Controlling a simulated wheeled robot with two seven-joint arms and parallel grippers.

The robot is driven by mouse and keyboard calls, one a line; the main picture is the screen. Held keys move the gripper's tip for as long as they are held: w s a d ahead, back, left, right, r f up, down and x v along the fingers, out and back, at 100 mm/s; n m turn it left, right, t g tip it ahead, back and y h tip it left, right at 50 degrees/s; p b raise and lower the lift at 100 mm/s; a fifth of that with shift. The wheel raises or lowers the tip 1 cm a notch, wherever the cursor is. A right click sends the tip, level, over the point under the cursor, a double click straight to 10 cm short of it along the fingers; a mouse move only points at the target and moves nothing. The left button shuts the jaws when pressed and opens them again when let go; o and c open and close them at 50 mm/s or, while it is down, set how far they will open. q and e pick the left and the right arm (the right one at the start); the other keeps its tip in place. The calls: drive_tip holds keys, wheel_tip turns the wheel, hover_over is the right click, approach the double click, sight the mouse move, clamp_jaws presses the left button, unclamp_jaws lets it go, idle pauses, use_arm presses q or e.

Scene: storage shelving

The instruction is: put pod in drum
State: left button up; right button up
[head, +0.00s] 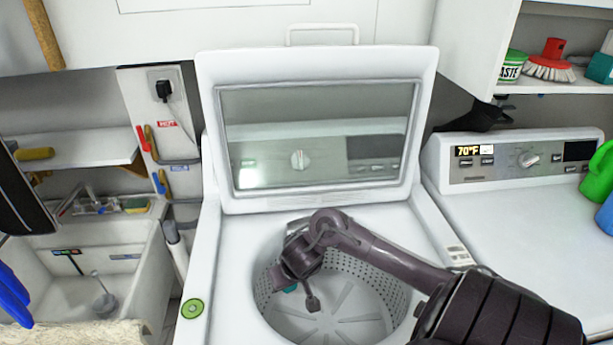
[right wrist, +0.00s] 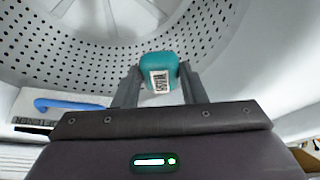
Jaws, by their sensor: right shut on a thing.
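The washer's lid (head: 316,135) stands open and its perforated drum (head: 385,290) is exposed. My right arm reaches over the rim, with the right gripper (head: 297,289) inside the drum's opening. In the right wrist view the right gripper (right wrist: 158,85) is shut on a small teal pod (right wrist: 157,68) with a white label. The pod is between the two fingertips, with the drum wall and ribbed floor beyond it. In the head view only a bit of the pod (head: 290,289) shows beside the gripper. My left gripper is not in view.
A sink (head: 100,285) is at left. A round green disc (head: 192,308) lies on the washer's front left top. The drum floor around the gripper looks clear.

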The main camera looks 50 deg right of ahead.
wheel_tip(320, 180, down, 16)
drive_tip(key=b, duration=0.5)
drive_tip(key=shift+f, duration=0.15)
drive_tip(key=shift+f+b, duration=0.3)
drive_tip(key=shift+f, duration=0.15)
drive_tip(key=shift+f, duration=0.6)
drive_tip(key=o, duration=0.9)
drive_tip(key=shift+o, duration=0.2)
